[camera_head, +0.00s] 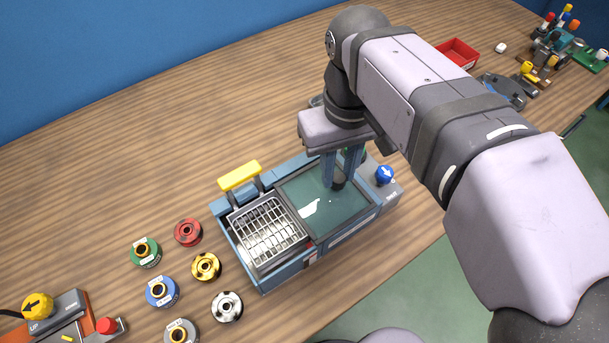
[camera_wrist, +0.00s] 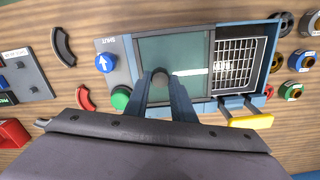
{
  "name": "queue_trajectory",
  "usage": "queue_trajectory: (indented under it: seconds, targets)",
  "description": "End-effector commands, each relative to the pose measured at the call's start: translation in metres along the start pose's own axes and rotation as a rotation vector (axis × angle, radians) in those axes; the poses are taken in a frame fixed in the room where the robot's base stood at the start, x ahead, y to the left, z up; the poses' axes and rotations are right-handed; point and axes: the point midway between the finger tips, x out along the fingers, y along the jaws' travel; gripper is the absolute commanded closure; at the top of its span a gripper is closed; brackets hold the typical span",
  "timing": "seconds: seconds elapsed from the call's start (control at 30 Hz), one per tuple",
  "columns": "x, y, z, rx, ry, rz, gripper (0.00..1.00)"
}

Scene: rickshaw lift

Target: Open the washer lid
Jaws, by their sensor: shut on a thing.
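The washer (camera_head: 262,279) is a blue box on the table in the head view. Its lid (camera_head: 310,215) is a flat, dark teal panel over the right part of the box. The left part is uncovered and shows a wire basket (camera_head: 268,235) with a yellow handle (camera_head: 240,175). My gripper (camera_head: 341,179) points down over the lid with its fingers shut on the lid's dark knob (camera_head: 339,184). In the wrist view the knob (camera_wrist: 160,77) sits between the two fingertips, and the basket (camera_wrist: 236,62) shows to the right of the lid (camera_wrist: 178,48).
A blue arrow button (camera_head: 385,175) and a green button (camera_wrist: 120,97) stand at the washer's end. Several coloured ring parts (camera_head: 206,267) lie left of the washer. A control box with a yellow knob (camera_head: 38,306) stands at lower left. A red bin (camera_head: 457,53) is far behind.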

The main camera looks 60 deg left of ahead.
Motion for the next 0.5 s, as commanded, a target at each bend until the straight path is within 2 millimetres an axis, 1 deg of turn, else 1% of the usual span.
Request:
queue_trajectory:
  seconds: [0.03,0.1,0.4,0.43,0.47,0.5]
  targets:
    - [-0.0041,0.0077,-0.0022,0.003,0.002,-0.001,1.0]
    - [-0.0027,0.0128,-0.0035,0.001,0.003,-0.001,1.0]
    - [-0.001,0.0161,-0.0049,-0.001,0.008,0.004,1.0]
    - [-0.0011,0.0163,-0.005,-0.001,0.008,0.005,0.75]
    - [-0.0011,0.0164,-0.005,-0.001,0.008,0.005,0.68]
    - [-0.001,0.0162,-0.0049,-0.001,0.008,0.005,0.59]
